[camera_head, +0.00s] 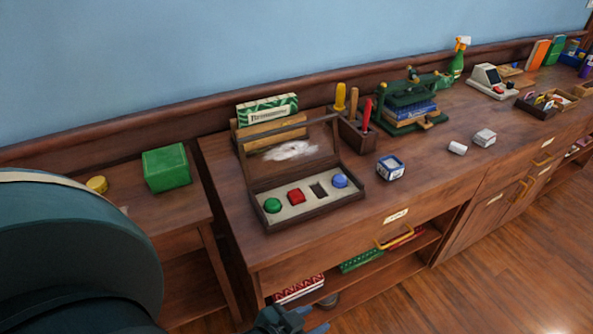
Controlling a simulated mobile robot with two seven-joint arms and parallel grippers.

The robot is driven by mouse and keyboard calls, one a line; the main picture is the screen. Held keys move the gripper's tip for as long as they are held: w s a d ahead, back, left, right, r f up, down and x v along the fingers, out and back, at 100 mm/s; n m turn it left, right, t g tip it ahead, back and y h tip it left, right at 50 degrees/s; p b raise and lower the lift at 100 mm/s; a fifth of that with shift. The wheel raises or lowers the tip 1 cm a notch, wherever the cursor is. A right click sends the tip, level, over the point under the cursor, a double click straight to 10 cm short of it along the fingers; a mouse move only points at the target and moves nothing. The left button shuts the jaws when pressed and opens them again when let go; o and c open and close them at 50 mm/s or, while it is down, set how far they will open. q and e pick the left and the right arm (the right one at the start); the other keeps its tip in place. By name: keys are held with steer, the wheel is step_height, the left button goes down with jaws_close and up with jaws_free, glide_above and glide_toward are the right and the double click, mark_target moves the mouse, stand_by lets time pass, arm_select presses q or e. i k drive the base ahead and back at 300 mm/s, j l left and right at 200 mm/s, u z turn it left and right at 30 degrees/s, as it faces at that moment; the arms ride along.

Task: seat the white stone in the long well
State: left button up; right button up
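A dark wooden case (322,214) with a raised lid stands on the counter. Its pale insert holds a green stone (272,205), a red stone (296,196) and a blue stone (340,181). Between the red and blue stones is a dark, empty, elongated well (318,190). A small white piece (458,147), which looks like the white stone, lies on the counter to the right of the case. My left gripper (312,319) is at the bottom edge, below and in front of the case. Its two blue fingertips are apart with nothing visible between them. My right gripper is not in view.
A blue-and-white box (390,168) stands between the case and the white piece. A whitish cube (485,138) sits just beyond the piece. A tool holder (354,133) and a green press with books (410,118) stand behind. The counter front is clear around the white piece.

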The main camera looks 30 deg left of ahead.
mark_target(316, 183)
steer(key=i+l+u, duration=0.1)
steer(key=u, duration=0.35)
steer(key=i+l+u, duration=0.15)
steer(key=u, duration=0.3)
steer(key=i+l+u, duration=0.1)
steer(key=u, duration=0.35)
steer(key=i+l+u, duration=0.2)
steer(key=l, duration=0.35)
steer(key=l+u, duration=0.2)
steer(key=l, duration=0.35)
